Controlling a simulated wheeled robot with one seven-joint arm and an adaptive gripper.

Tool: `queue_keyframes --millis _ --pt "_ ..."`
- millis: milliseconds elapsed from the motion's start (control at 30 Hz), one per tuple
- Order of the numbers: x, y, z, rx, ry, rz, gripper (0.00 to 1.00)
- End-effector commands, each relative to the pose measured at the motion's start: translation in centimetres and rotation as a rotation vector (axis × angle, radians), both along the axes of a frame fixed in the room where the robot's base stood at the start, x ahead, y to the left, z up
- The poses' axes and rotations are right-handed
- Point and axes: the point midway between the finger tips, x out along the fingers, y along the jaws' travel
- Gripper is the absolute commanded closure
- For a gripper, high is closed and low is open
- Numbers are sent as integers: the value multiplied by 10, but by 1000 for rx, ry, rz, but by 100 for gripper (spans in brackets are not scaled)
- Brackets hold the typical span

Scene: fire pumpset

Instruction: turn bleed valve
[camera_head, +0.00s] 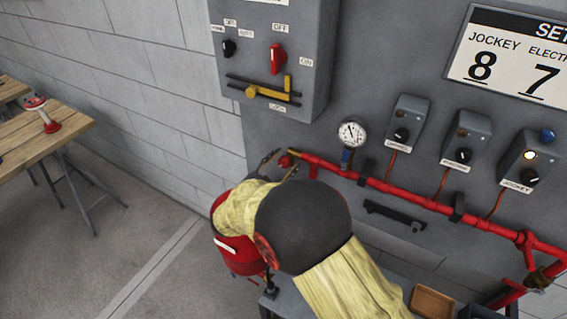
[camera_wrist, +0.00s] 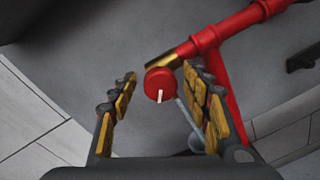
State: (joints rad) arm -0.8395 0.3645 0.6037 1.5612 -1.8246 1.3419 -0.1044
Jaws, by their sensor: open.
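The bleed valve is a round red knob (camera_wrist: 160,84) with a white mark pointing down in the wrist view. It sits on a brass stub (camera_wrist: 165,61) at the end of the red pipe. In the head view the knob (camera_head: 285,161) is at the pipe's left end, below the control box. My gripper (camera_head: 281,163) is open around that spot. In the wrist view my gripper (camera_wrist: 161,76) has its yellow-padded fingers on either side of the knob, with the right finger closer. I cannot tell whether either finger touches it.
The red pipe (camera_head: 390,188) runs right along the grey panel. A pressure gauge (camera_head: 352,132) stands above it, close to my gripper. The control box (camera_head: 275,50) with a red switch hangs above. A wooden table (camera_head: 50,140) is at the left, with open floor between.

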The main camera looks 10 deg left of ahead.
Motion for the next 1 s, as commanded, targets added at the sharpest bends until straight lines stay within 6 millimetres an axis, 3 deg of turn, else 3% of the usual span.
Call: queue_keyframes --millis 267,800,1000 --pt "-5 3 1 1 -1 1 52" --pt "-93 40 4 0 1 3 52" --pt "-109 46 5 0 0 1 52"
